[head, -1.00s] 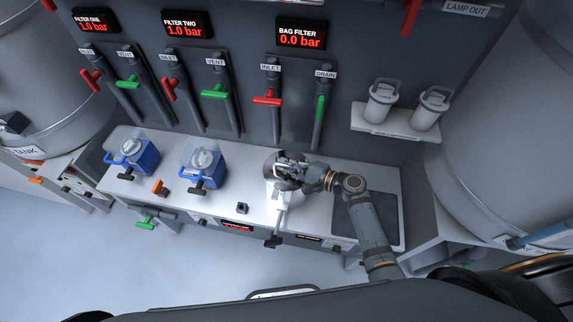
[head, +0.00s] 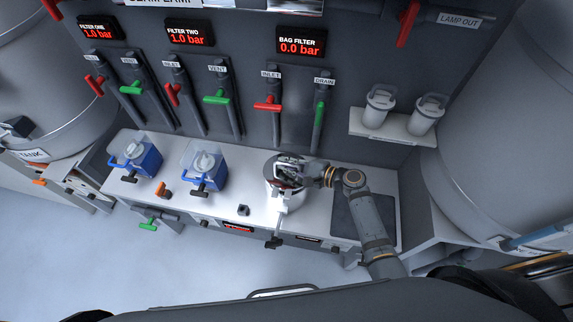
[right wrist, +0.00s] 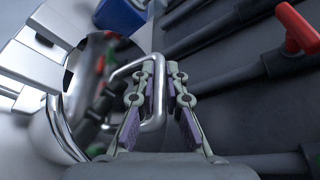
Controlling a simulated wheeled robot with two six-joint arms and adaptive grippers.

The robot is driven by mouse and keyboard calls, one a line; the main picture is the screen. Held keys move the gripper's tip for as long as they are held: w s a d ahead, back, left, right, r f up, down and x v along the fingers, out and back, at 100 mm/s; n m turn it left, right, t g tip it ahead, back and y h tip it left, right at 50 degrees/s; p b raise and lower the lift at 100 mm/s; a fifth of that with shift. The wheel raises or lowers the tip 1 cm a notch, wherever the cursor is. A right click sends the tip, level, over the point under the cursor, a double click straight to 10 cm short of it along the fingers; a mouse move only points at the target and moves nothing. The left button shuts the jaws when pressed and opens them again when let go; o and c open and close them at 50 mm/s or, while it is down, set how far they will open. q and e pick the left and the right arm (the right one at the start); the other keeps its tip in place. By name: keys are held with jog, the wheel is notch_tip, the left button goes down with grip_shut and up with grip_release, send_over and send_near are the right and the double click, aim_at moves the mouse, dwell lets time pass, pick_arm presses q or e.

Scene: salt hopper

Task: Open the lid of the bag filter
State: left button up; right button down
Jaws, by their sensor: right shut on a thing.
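The bag filter (head: 287,203) is a short silver round housing on the white bench, below the bag filter display. My right gripper (head: 289,172) is over its top, with its arm coming in from the right. In the right wrist view the lid (right wrist: 92,85) is a shiny, mirror-like round surface with a bent metal bar handle (right wrist: 152,62). The fingers of my right gripper (right wrist: 160,112) are shut on this handle. In the head view the gripper hides much of the lid, so I cannot tell whether the lid is raised. My left gripper is not in view.
Two blue filters (head: 139,157) (head: 208,170) stand left of the bag filter. The red inlet (head: 267,105) and green drain (head: 320,108) handles are on the wall behind. A shelf (head: 392,130) holds two white canisters. A dark mat (head: 352,214) lies right.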

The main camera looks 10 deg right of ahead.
jog(key=shift+w+d+r, duration=0.15)
jog(key=shift+w+r, duration=0.35)
jog(key=shift+r, duration=0.15)
jog(key=shift+w+d+r, duration=0.15)
jog(key=shift+w+r, duration=0.3)
jog(key=shift+r, duration=0.15)
jog(key=shift+w+d+r, duration=0.25)
jog(key=shift+w+r, duration=0.25)
jog(key=shift+w, duration=0.2)
jog(key=c, duration=1.4)
grip_release()
jog(key=shift+f, duration=0.1)
jog(key=v, duration=1.2)
jog(key=shift+f, duration=0.15)
